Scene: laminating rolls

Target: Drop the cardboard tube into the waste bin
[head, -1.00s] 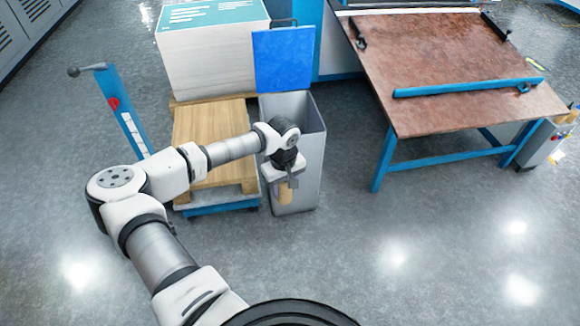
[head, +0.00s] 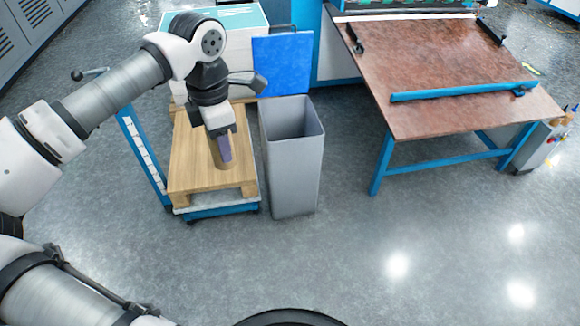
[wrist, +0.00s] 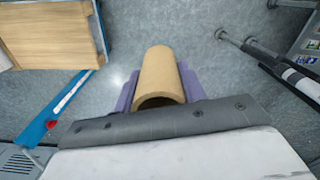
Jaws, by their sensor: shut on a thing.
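My gripper (head: 224,150) is shut on the cardboard tube (wrist: 160,72). In the wrist view the brown, hollow tube lies between the two purple fingers, its open near end facing the camera. In the head view the tube (head: 216,157) shows partly behind a finger, against the wooden pallet. The tube is outside the bin. The bin is not clearly seen in the wrist view.
The wooden pallet (head: 190,178) rests on a blue trolley with an upright handle (head: 140,150), left of the bin. A white box stack stands behind it, partly hidden by my arm. A brown-topped table (head: 440,70) with blue legs stands right. Floor in front is clear.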

